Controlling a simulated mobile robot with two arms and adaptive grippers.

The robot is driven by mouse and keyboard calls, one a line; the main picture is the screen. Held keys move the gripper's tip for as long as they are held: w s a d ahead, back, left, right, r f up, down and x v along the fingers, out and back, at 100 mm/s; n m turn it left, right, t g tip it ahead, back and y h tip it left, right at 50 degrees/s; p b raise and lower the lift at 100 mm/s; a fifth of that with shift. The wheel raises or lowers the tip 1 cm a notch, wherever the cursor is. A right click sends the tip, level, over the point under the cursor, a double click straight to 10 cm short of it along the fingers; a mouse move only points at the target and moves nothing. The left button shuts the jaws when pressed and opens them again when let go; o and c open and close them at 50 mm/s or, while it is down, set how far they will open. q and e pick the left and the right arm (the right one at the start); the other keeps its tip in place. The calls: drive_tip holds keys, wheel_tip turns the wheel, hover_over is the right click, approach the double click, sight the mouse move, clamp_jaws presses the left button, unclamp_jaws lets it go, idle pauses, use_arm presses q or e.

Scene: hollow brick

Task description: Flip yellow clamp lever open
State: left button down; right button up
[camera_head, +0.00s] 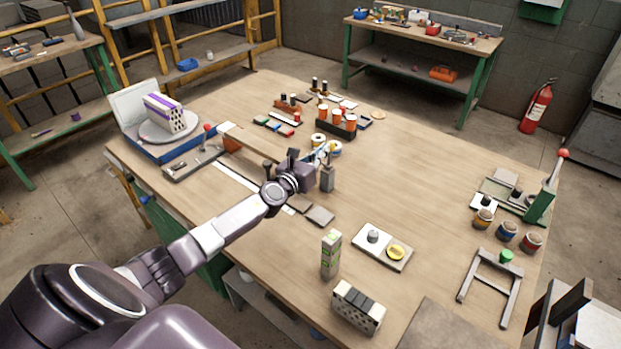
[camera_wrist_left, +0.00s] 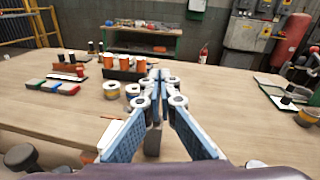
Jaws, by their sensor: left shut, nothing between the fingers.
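A small upright grey block (camera_head: 327,179) stands on the table just beyond my left gripper. A thin yellowish piece (camera_head: 331,148) shows above it, close to the fingertips. It may be the yellow clamp lever, but it is too small to be sure, and I cannot tell whether the fingers touch it. My left gripper (camera_head: 321,156) reaches in from the left, above the table. In the left wrist view its fingers (camera_wrist_left: 157,78) meet at the tips with nothing between them. The grey block (camera_wrist_left: 152,144) shows below and between the fingers there. My right gripper is not in view.
A base with a red-knobbed lever (camera_head: 190,161) lies to the left. A plate with a yellow round part (camera_head: 382,247) lies to the right. The right middle of the table is clear.

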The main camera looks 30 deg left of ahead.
use_arm(q)
drive_tip(key=shift+w+r, duration=0.25)
drive_tip(key=shift+w, duration=0.6)
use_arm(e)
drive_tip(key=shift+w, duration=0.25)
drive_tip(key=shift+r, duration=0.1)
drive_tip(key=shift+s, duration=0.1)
